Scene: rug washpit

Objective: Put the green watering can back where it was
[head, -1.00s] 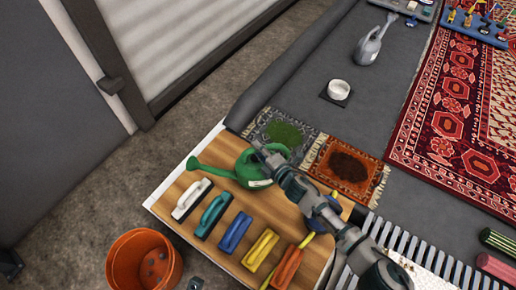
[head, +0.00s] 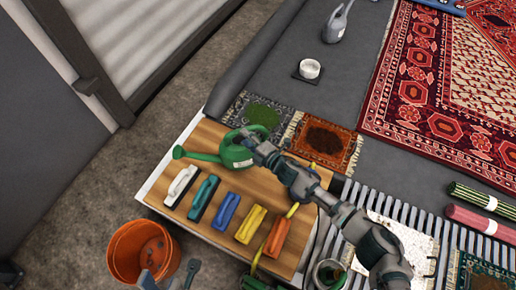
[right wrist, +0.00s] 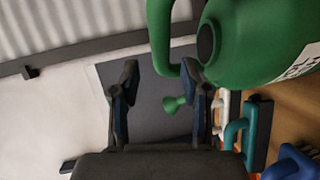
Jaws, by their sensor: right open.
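The green watering can (head: 236,157) stands upright at the back of the wooden board (head: 178,212), its spout to the left. My right gripper (head: 256,143) is at the can's handle in the head view. In the right wrist view, the can (right wrist: 245,45) is large and close, and part of its handle reaches between the two spread fingers of my right gripper (right wrist: 160,75). The gripper is open. What looks like the tips of my left gripper (head: 168,275) shows at the bottom edge; the rest is cut off.
White, teal, blue, yellow and orange brushes (head: 227,211) line the board's front. An orange bucket (head: 130,252) stands on the floor at left. Small rugs (head: 322,143) lie behind the board. Further back are a white bowl (head: 309,68) and a grey watering can (head: 337,24).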

